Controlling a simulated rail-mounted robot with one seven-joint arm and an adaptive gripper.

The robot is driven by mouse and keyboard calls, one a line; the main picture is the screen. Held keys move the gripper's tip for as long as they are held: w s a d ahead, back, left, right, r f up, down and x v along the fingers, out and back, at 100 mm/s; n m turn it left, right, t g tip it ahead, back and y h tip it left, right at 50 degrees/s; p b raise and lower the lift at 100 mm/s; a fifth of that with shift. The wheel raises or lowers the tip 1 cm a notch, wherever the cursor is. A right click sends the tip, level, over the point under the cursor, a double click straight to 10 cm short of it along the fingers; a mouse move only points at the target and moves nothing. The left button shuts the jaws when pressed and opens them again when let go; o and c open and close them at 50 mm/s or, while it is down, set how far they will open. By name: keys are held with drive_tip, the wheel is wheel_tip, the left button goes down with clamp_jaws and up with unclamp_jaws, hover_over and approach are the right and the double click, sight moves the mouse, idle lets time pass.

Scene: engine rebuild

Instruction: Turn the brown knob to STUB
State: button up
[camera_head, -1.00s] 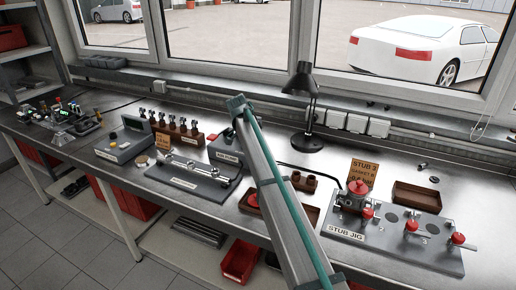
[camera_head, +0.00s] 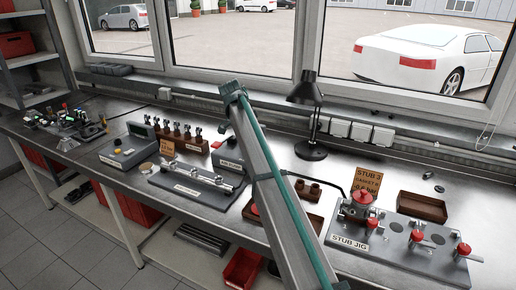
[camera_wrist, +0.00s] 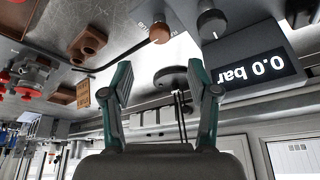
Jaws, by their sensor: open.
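The brown knob (camera_wrist: 159,33) shows in the wrist view, on a light panel near the top of the picture. A dark grey knob (camera_wrist: 211,24) is to its right. Small lettering beside the brown knob is upside down and too small to read surely. My gripper (camera_wrist: 160,72) is open and empty, its two green-edged fingers apart and not touching the knob. The brown knob lies between and beyond the fingertips in the picture. In the head view my arm covers part of the grey pump box (camera_head: 229,163); I cannot make out the knob or gripper there.
A display (camera_wrist: 256,72) reading 0.0 bar is right of the knobs in the wrist view. In the head view, a black desk lamp (camera_head: 309,92) stands behind the arm, and the stub jig (camera_head: 395,245) and a brown tray (camera_head: 423,206) are at right.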

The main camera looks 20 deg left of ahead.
drive_tip(key=shift+v, duration=1.2)
